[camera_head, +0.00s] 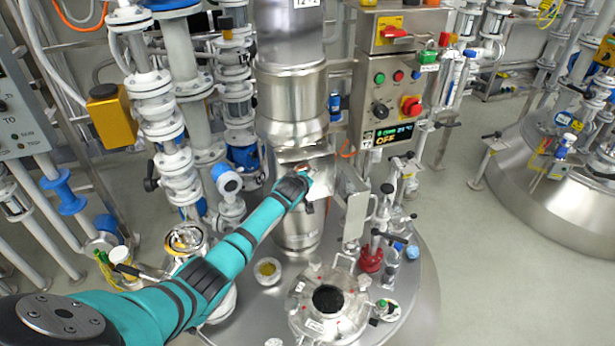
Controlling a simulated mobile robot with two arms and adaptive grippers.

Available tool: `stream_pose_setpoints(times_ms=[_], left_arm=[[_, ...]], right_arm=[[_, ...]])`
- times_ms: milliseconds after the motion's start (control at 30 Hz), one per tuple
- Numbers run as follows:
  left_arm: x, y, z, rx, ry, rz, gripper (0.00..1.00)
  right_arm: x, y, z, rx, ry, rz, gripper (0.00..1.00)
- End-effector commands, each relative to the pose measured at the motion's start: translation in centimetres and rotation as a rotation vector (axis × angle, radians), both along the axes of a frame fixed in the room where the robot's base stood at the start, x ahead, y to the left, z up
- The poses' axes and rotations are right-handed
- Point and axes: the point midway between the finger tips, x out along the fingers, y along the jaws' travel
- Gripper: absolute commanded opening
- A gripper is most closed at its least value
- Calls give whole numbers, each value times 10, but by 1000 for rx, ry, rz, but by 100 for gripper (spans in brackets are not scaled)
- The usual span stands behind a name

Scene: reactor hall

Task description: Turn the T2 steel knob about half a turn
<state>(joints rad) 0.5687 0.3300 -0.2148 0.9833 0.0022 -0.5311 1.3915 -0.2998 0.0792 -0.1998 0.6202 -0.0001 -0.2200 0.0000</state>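My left arm, teal with dark bands, reaches up from the lower left to the steel column (293,98) in the middle. Its gripper (308,176) is at a steel housing on the column, above the vessel lid. The fingers are small and mostly hidden there, so I cannot tell whether they are open or shut, or touching anything. I cannot pick out a steel knob; one at the fingertips would be hidden. A label, seemingly T2, is at the column's top edge. My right gripper is not in view.
Right of the column is a control box (362,88) with a black rotary knob (380,110), buttons and a lit display reading OFF. An open steel plate (356,212) stands right of the gripper. White pipes and valves crowd the left. Floor (470,250) is clear at right.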

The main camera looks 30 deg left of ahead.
Motion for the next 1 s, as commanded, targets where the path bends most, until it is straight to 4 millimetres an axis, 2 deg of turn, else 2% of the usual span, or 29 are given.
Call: stream_pose_setpoints(times_ms=[433,467,600,1000], left_arm=[[0,2,1,11,9,2,22],[0,2,1,11,8,2,55],[0,1,1,10,8,2,74],[-4,-1,2,9,7,0,74]], right_arm=[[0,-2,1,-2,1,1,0],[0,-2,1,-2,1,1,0],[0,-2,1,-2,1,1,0],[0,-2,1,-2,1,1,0]])
